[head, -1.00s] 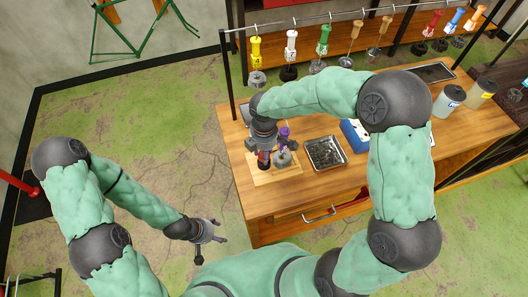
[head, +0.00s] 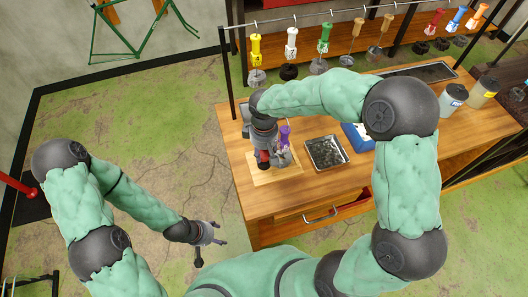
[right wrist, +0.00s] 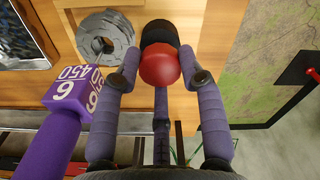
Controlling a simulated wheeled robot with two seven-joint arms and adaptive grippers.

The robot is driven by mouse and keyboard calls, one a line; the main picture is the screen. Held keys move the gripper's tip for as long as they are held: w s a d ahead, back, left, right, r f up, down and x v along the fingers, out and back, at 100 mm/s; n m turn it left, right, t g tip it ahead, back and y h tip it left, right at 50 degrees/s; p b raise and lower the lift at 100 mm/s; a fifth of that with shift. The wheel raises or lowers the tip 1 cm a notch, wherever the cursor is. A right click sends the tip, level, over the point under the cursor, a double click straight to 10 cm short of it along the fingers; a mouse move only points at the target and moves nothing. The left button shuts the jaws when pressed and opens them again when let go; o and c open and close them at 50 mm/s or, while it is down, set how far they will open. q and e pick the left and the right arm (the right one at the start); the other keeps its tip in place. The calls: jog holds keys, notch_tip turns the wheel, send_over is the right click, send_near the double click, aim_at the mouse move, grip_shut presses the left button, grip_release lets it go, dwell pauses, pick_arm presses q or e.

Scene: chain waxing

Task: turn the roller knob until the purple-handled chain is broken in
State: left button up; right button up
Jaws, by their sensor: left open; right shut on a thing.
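The purple handle (head: 285,136) stands at the roller stand on the bench, just right of my right gripper (head: 264,158). In the right wrist view the purple handle (right wrist: 45,138) shows printed numbers, including 450 and 6, at its end. My right gripper (right wrist: 161,78) is shut on the red roller knob (right wrist: 160,66), one finger on each side. My arm hides much of the stand in the head view. My left gripper (head: 214,234) is open and empty over the floor, left of the bench.
A metal tray (head: 326,153) of dark pieces sits on the wooden bench (head: 300,197), right of the stand. Chains on coloured handles, such as the yellow one (head: 257,50), hang from a rail behind. Bottles (head: 452,98) stand at the right.

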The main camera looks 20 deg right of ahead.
aim_at(264, 153)
jog(key=shift+m, duration=0.8)
jog(key=o, duration=1.2)
jog(key=shift+c, duration=0.2)
notch_tip(264, 153, up, 12)
